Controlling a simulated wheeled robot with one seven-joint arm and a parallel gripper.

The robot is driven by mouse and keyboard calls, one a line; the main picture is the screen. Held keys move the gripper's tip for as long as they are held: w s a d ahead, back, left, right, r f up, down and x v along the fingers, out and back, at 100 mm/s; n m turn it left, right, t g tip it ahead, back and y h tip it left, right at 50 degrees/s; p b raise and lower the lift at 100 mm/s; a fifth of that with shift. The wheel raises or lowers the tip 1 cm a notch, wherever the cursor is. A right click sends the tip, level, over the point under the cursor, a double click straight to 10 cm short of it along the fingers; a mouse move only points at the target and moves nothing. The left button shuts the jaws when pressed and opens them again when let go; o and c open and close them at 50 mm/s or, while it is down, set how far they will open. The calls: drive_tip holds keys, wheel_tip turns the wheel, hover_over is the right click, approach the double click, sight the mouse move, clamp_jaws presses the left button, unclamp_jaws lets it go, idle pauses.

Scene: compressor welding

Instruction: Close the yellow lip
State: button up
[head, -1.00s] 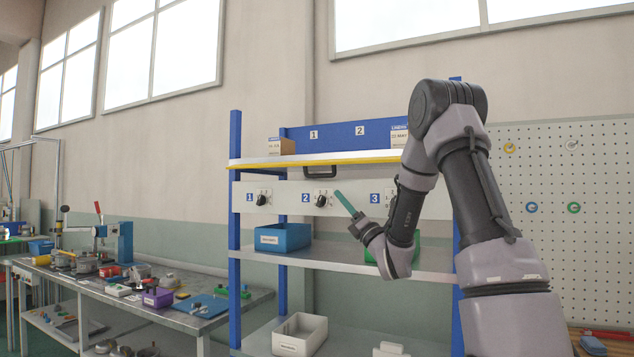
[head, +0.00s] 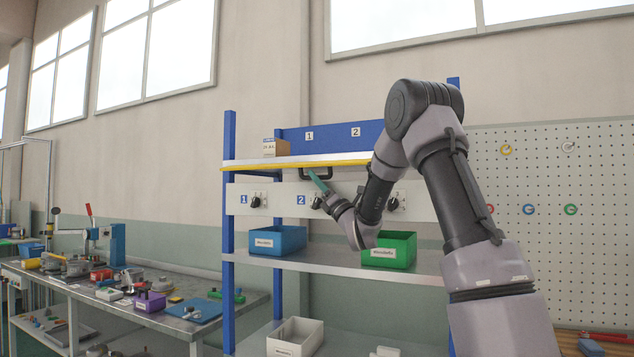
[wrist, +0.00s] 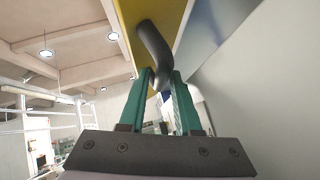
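The yellow lip (head: 265,164) runs along the front edge of the upper shelf in the head view, roughly level. In the wrist view it is the yellow strip (wrist: 172,14) overhead. A black curved handle (head: 303,173) hangs under it and also shows in the wrist view (wrist: 152,45). My gripper (head: 316,178) has teal fingers and is just below the lip at the handle. In the wrist view my gripper (wrist: 162,78) has its fingers apart, with the handle's lower end between or just beyond the tips. I cannot tell whether they touch it.
A white panel (head: 277,200) with numbered black knobs lies just below the lip. A blue bin (head: 277,241) and a green bin (head: 389,252) stand on the shelf beneath. A blue post (head: 229,200) bounds the left side. A cluttered workbench (head: 180,325) stands at left.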

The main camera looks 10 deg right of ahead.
clamp_jaws()
